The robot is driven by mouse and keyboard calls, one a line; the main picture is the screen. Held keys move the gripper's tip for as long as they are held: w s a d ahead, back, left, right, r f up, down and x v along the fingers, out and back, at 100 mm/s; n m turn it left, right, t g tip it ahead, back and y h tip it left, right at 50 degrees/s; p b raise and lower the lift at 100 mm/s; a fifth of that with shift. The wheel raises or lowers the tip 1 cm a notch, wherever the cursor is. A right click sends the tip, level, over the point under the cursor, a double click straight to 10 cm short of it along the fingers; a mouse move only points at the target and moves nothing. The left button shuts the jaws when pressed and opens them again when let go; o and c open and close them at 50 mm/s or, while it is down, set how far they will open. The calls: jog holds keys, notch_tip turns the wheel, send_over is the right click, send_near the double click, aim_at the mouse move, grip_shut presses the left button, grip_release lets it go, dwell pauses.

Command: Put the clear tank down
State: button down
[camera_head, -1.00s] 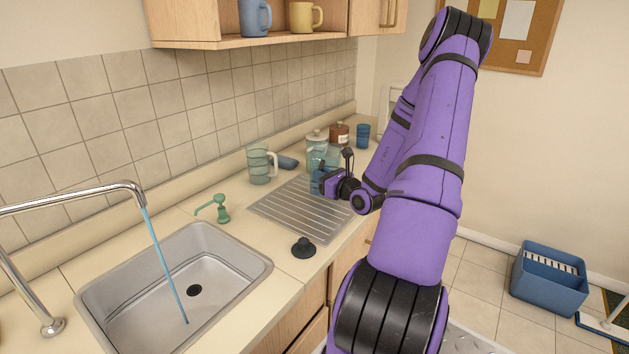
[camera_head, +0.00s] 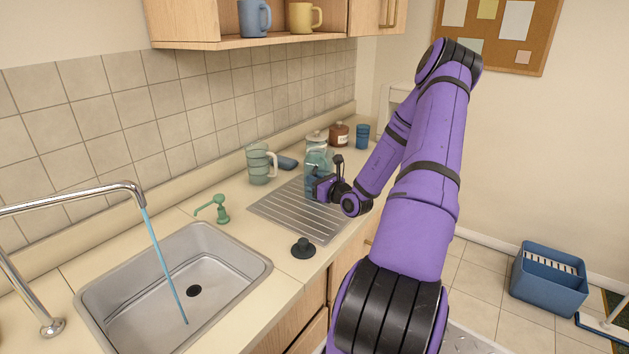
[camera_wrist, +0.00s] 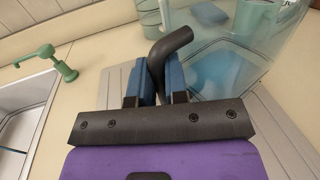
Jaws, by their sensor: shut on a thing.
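The clear tank (camera_head: 319,162) shows in the head view at the far end of the ribbed metal drainboard (camera_head: 290,217). In the wrist view the clear tank (camera_wrist: 232,62) fills the upper right, see-through with a bluish tint, and a dark curved handle stands at its near side. My gripper (camera_head: 325,187) is at the tank's near side. In the wrist view its two blue fingers (camera_wrist: 160,84) are shut on the dark handle. The tank looks roughly upright. My gripper hides its lower part, so I cannot tell whether its base touches the drainboard.
A stack of green mugs (camera_head: 259,165), a lidded jar (camera_head: 316,137), a brown jar (camera_head: 339,134) and a blue cup (camera_head: 362,136) stand nearby. A black stopper (camera_head: 303,248) sits by the drainboard's near edge. The sink (camera_head: 245,268) with running water is left.

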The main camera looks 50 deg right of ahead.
jog(key=shift+f, duration=0.1)
jog(key=c, duration=1.6)
grip_release()
jog(key=shift+f, duration=0.1)
jog(key=o, duration=0.5)
